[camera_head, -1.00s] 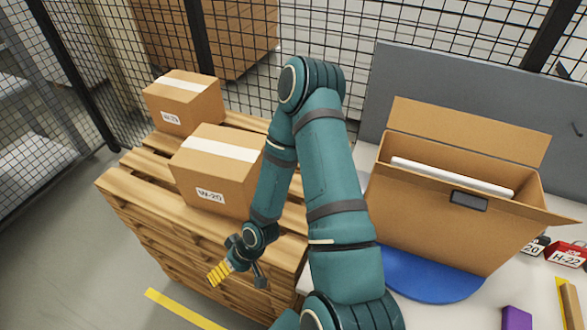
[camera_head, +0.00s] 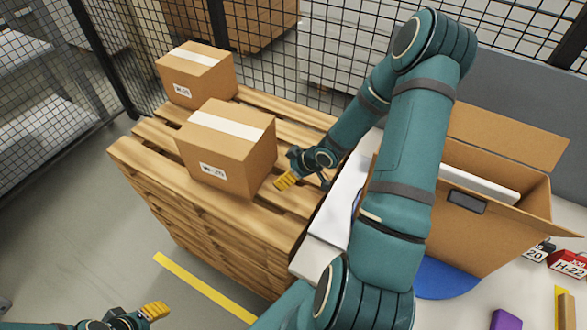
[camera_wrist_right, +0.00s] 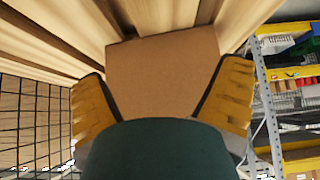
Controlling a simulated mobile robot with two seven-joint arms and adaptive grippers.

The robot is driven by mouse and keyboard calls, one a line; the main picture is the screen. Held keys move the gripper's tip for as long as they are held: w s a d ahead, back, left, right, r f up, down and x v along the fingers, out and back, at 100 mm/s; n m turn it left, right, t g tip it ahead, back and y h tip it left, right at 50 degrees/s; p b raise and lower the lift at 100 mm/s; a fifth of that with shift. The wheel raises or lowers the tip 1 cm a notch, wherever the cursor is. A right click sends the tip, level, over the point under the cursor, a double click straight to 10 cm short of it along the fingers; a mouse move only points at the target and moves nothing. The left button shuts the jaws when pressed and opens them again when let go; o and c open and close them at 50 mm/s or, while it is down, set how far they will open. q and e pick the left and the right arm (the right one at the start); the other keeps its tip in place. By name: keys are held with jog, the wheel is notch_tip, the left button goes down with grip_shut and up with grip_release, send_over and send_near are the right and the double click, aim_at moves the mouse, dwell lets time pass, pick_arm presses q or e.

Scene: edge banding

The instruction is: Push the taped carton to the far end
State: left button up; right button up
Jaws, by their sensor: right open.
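A brown carton (camera_head: 228,150) with white tape along its top and a label on its front sits on the wooden pallet stack (camera_head: 135,165). A second taped carton (camera_head: 197,75) sits behind it, toward the far left end. My right gripper (camera_head: 303,181) is open and empty, just right of the nearer carton. In the right wrist view a plain carton face (camera_wrist_right: 163,70) lies ahead between the two yellow finger pads; I cannot tell if they touch it. My left gripper (camera_head: 138,315) is at the bottom left edge, partly cut off; its opening is unclear.
A mesh fence (camera_head: 290,65) runs behind the pallets. On the right, a bench holds an open box (camera_head: 500,215) with a white item inside, a blue disc (camera_head: 445,280) and red labelled pieces (camera_head: 568,263). A yellow floor line (camera_head: 205,290) runs in front.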

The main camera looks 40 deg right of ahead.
jog(key=b+x, duration=0.2)
jog(key=x, duration=0.3)
jog(key=shift+f, duration=0.15)
jog(key=shift+w+a+f+b, duration=0.15)
jog(key=shift+w+b, duration=0.1)
jog(key=shift+w, duration=0.15)
jog(key=shift+w+a+b, duration=0.1)
jog(key=shift+w+b, duration=0.15)
jog(key=shift+w, duration=0.2)
jog(key=shift+w+a+f, duration=0.1)
jog(key=shift+w, duration=0.45)
jog(key=shift+w+a, duration=0.1)
jog(key=shift+w, duration=0.05)
jog(key=shift+w+a+b, duration=0.35)
jog(key=shift+w+a, duration=0.2)
jog(key=shift+w, duration=1.1)
jog(key=shift+w+a+b, duration=0.35)
jog(key=shift+w+a, duration=0.2)
jog(key=shift+w, duration=1.05)
jog(key=shift+w+a+b, duration=0.35)
jog(key=shift+w+a, duration=0.15)
jog(key=shift+w, duration=1.25)
